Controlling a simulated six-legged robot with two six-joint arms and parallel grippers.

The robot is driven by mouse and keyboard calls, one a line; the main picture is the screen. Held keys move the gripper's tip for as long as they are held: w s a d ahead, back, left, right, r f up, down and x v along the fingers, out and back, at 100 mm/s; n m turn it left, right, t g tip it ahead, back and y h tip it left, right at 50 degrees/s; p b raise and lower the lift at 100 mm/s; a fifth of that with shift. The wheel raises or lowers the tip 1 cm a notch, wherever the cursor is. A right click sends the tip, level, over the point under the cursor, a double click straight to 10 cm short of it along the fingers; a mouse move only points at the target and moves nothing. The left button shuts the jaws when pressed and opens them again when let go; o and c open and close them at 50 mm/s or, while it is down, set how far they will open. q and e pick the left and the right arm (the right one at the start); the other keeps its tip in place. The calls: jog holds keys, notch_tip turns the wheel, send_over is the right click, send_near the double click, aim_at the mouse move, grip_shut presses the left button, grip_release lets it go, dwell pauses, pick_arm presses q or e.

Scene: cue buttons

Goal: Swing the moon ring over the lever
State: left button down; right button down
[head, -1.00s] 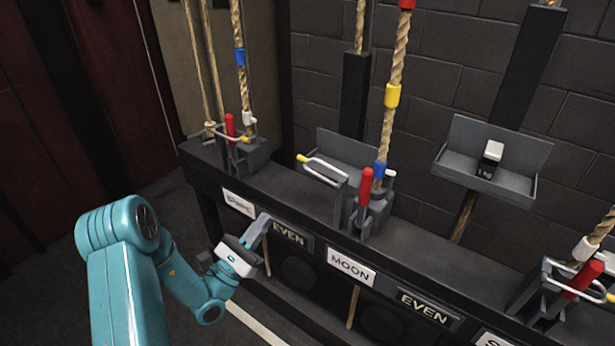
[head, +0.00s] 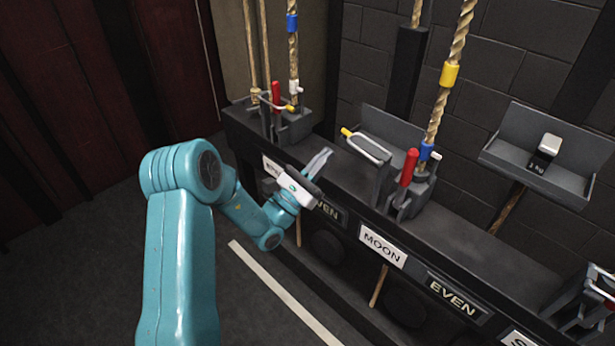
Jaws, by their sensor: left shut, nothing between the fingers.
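The moon ring (head: 366,146) is a pale metal loop with a yellow tip. It lies out to the left of the moon lever, apart from it. The moon lever (head: 409,167) has a red handle and stands upright at the rope lock above the MOON label (head: 382,247). A rope with yellow and blue bands runs up behind the lever. My left gripper (head: 319,163) is shut and empty, in front of the rail and to the left of the ring, not touching it. My right gripper is not in view.
The black rail (head: 470,240) runs from upper left to lower right. Another red lever (head: 276,96) with its ring stands at the left. A grey tray (head: 540,175) holding a small weight (head: 545,150) is at the right. Open floor (head: 120,250) lies at the left.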

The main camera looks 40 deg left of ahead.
pick_arm(q)
jog(key=shift+x, duration=2.2)
jog(key=shift+a, duration=0.1)
